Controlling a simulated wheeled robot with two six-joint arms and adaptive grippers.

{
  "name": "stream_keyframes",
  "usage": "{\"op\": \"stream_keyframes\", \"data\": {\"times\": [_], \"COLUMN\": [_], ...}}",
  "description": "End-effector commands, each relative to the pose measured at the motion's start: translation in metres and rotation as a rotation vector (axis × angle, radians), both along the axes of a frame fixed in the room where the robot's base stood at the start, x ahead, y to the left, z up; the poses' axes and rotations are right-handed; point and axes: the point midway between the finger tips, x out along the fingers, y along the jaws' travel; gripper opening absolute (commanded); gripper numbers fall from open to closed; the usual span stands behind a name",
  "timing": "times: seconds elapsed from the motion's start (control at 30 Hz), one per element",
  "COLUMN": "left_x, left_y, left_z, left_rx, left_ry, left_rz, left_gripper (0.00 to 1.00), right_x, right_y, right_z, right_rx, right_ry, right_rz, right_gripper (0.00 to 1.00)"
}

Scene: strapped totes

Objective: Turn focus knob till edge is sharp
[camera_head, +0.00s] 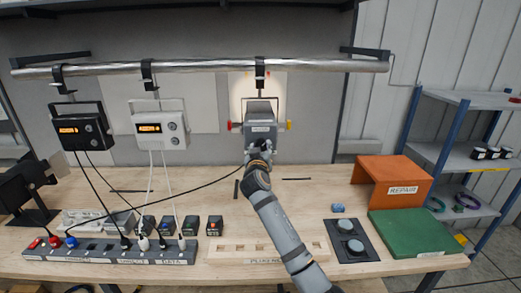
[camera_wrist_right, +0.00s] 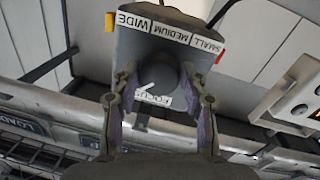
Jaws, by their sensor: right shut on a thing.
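A grey spotlight (camera_head: 261,125) hangs from the pipe by a black clamp, with a red knob at its left and a yellow one at its right. My right gripper (camera_head: 257,150) reaches up to its near face. In the right wrist view the fingers of my gripper (camera_wrist_right: 160,103) are shut around a round dark focus knob (camera_wrist_right: 157,74) with a white pointer line. A FOCUS label (camera_wrist_right: 153,98) lies beside it, partly hidden. Labels WIDE, MEDIUM and SMALL (camera_wrist_right: 170,33) line the housing edge. A bright light patch (camera_head: 243,88) shows on the wall behind; the spotlight hides part of it.
A black unit (camera_head: 82,130) and a white unit (camera_head: 160,128) hang at left, cables running to a power strip (camera_head: 105,250). A wooden rack (camera_head: 225,250), orange REPAIR stand (camera_head: 388,180) and green block (camera_head: 415,232) stand on the bench.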

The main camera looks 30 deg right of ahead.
Motion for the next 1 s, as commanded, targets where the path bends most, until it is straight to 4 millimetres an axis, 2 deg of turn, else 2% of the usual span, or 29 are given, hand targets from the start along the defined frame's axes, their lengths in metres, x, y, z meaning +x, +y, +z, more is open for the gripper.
{"op": "stream_keyframes", "data": {"times": [0.03,0.1,0.27,0.4,0.67,0.7,0.83,1.0], "left_x": [-0.001,-0.001,-0.001,-0.001,-0.001,-0.001,-0.001,-0.001], "left_y": [0.001,0.001,0.001,0.001,0.001,0.001,0.001,0.001], "left_z": [-0.016,-0.031,-0.054,-0.059,-0.057,-0.056,-0.056,-0.056], "left_rx": [0.001,0.001,0.001,0.001,0.001,0.001,0.001,0.001], "left_ry": [0.001,0.002,0.002,0.002,0.002,0.002,0.002,0.002], "left_rz": [0.000,-0.001,-0.001,-0.001,-0.001,-0.001,-0.001,-0.001], "left_gripper": [0.00,0.00,0.00,0.00,0.00,0.00,0.00,0.00], "right_x": [0.000,0.000,0.000,0.000,0.000,0.000,0.000,0.000], "right_y": [0.000,0.000,0.000,0.000,0.000,0.000,0.000,0.000], "right_z": [-0.006,-0.008,-0.005,-0.002,0.000,0.000,0.000,0.000], "right_rx": [0.025,0.083,0.211,0.266,0.271,0.270,0.270,0.270], "right_ry": [-0.022,-0.059,-0.138,-0.167,-0.167,-0.167,-0.167,-0.167], "right_rz": [-0.002,-0.001,0.000,-0.001,-0.001,-0.001,-0.001,-0.001], "right_gripper": [0.12,0.12,0.12,0.12,0.12,0.47,0.64,0.66]}}
